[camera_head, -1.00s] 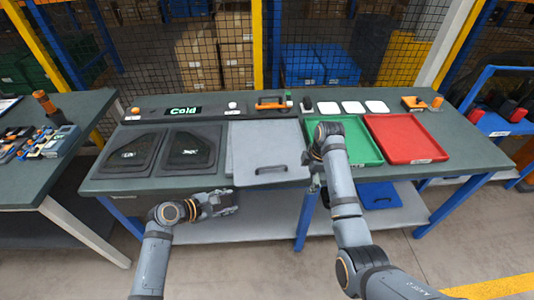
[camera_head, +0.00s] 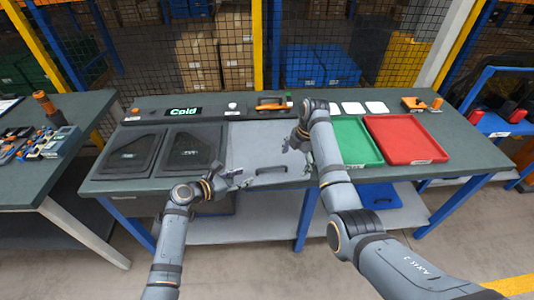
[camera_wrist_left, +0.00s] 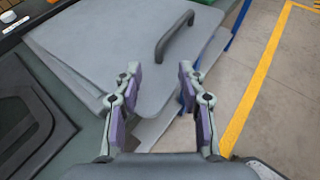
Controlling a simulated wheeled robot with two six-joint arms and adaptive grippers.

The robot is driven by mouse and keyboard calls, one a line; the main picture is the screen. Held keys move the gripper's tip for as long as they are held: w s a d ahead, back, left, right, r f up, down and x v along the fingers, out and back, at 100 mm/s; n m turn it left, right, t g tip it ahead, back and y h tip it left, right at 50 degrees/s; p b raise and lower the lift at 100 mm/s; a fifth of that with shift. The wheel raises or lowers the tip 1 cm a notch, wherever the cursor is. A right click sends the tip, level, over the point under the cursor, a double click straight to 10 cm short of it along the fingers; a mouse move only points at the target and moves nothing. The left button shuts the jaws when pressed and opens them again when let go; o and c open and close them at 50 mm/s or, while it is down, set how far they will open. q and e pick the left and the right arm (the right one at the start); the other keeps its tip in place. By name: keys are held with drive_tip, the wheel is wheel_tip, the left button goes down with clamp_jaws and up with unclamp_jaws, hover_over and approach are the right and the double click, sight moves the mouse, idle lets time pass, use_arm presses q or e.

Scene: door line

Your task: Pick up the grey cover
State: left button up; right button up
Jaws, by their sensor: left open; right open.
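The grey cover (camera_head: 262,142) is a flat panel lying at the middle of the workbench, with a dark bar handle (camera_head: 272,170) near its front edge. In the left wrist view the cover (camera_wrist_left: 110,45) fills the upper left, and its handle (camera_wrist_left: 174,35) stands up beyond my fingertips. My left gripper (camera_head: 246,178) is open and empty, just left of the handle and apart from it; its two fingers show in the left wrist view (camera_wrist_left: 159,78). My right gripper (camera_head: 294,143) is over the cover's right side, behind the handle; its fingers are small here.
A green tray (camera_head: 356,142) and a red tray (camera_head: 405,139) lie to the right. Several small items and a "Cold" sign (camera_head: 185,111) line the bench's back. My right arm partly covers the green tray.

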sight(256, 172)
use_arm(q)
drive_tip(key=x, duration=0.6)
drive_tip(key=shift+w+d+f, duration=0.1)
drive_tip(key=shift+d, duration=0.05)
use_arm(e)
drive_tip(key=f, duration=0.4)
drive_tip(key=a+f, duration=0.1)
drive_tip(key=f, duration=0.1)
drive_tip(key=shift+w+f, duration=0.15)
drive_tip(key=shift+w, duration=0.1)
use_arm(q)
clamp_jaws()
use_arm(e)
drive_tip(key=c, duration=1.6)
use_arm(q)
drive_tip(key=shift+w, duration=0.1)
use_arm(e)
drive_tip(key=shift+c, duration=0.2)
